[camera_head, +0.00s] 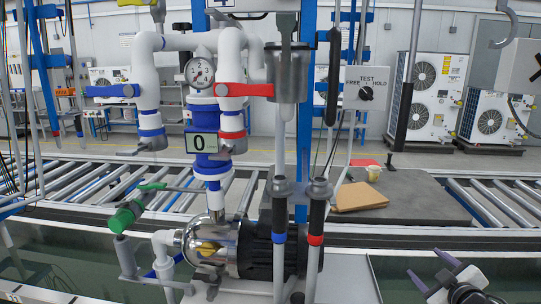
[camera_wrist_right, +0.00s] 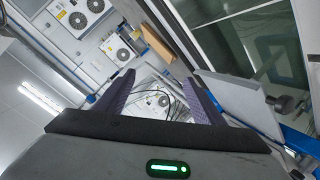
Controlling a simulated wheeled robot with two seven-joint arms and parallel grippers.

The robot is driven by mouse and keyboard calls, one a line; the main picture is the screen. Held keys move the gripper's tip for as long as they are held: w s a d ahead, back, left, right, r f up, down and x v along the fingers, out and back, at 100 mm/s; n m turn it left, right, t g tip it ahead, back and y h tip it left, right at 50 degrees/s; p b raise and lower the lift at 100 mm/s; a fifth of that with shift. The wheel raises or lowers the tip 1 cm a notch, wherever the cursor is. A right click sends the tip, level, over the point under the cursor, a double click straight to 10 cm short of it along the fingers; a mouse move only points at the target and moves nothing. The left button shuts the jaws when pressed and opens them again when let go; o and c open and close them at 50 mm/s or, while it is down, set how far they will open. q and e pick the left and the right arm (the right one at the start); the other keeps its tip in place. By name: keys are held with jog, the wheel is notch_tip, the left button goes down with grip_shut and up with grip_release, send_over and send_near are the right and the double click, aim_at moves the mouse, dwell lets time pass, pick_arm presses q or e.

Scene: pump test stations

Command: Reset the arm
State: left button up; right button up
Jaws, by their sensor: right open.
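My right gripper (camera_head: 432,269) is at the lower right of the head view, with its two purple-grey fingers spread apart and nothing between them. The right wrist view also shows its fingers (camera_wrist_right: 158,80) open and empty, with background equipment beyond them. It is apart from the pump station, to the right of the silver and black pump (camera_head: 262,247). My left gripper is not in view.
The pump station has white pipes, a pressure gauge (camera_head: 200,72), a red valve handle (camera_head: 245,90), a blue valve handle (camera_head: 112,90) and a green valve (camera_head: 125,217). A selector box (camera_head: 368,88) hangs to the right. A cardboard piece (camera_head: 360,197) lies on the dark mat (camera_head: 425,200). Roller conveyors run behind.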

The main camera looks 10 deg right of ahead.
jog(key=shift+g+y, duration=0.7)
jog(key=shift+y, duration=0.1)
jog(key=s+a+f, duration=0.1)
jog(key=a+f, duration=0.1)
jog(key=f, duration=0.1)
jog(key=s+a+f, duration=0.2)
jog(key=a+f, duration=0.1)
jog(key=s+a+f, duration=0.2)
jog(key=a+f, duration=0.1)
jog(key=s+a+f+m+g+y, duration=0.1)
jog(key=s+a+f, duration=0.5)
jog(key=s+a, duration=0.6)
jog(key=s+a+f+m+g+y, duration=0.2)
jog(key=s+a+f, duration=0.5)
jog(key=s+a, duration=0.5)
jog(key=shift+s+a+f+g+y, duration=0.2)
jog(key=shift+s+a+g+y, duration=0.15)
jog(key=shift+a+y, duration=0.55)
jog(key=shift+w+a, duration=0.1)
jog(key=shift+a, duration=0.05)
